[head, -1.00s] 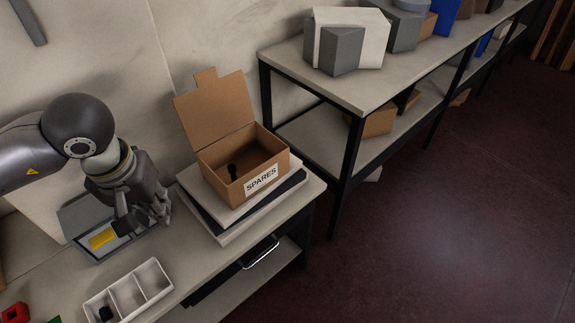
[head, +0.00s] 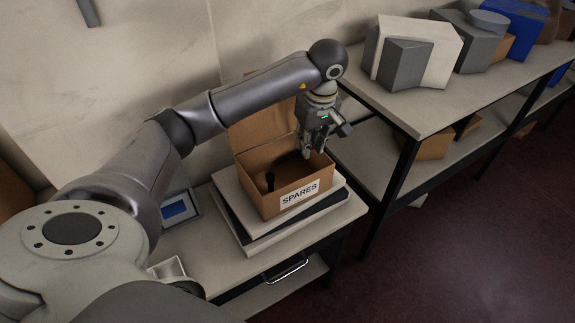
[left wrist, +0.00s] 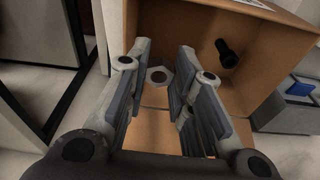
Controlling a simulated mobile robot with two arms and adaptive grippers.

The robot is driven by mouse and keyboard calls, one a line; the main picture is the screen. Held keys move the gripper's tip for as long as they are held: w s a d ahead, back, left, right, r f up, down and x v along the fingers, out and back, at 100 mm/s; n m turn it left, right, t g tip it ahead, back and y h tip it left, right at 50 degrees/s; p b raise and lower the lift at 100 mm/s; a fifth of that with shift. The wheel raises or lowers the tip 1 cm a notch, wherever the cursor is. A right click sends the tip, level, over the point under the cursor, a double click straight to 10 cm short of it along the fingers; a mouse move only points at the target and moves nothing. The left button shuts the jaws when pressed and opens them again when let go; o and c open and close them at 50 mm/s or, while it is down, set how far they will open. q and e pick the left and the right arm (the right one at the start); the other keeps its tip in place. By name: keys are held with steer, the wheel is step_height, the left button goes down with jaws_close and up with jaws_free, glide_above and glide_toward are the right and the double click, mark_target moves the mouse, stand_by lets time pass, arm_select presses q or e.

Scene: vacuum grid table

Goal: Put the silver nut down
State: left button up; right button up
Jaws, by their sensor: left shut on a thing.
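My left gripper (head: 308,153) is over the right part of the open cardboard box (head: 258,199) labelled SPARES, with its fingertips at about the rim. In the left wrist view, the silver nut (left wrist: 158,76) is between the fingertips of my left gripper (left wrist: 164,64), which is shut on it. The nut cannot be made out in the head view. A dark bolt-like part (head: 270,180) is inside the box; it also shows in the left wrist view (left wrist: 227,53). My right gripper is not in view.
The box stands on stacked flat panels (head: 231,222) on the table. A grey device with a blue display (head: 175,208) and a white tray (head: 170,267) are left of it, partly hidden by my arm. A shelf unit (head: 424,117) with boxes stands at the right.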

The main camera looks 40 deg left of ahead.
arm_select(q)
steer(key=n+p, duration=0.1)
glide_above(302, 177)
steer(key=f, duration=0.6)
steer(key=shift+s+d+f, duration=0.1)
steer(key=shift+d+f, duration=0.15)
steer(key=shift+f, duration=0.05)
step_height(302, 177, down, 4)
steer(key=shift+f+p, duration=0.15)
steer(key=shift+p, duration=0.25)
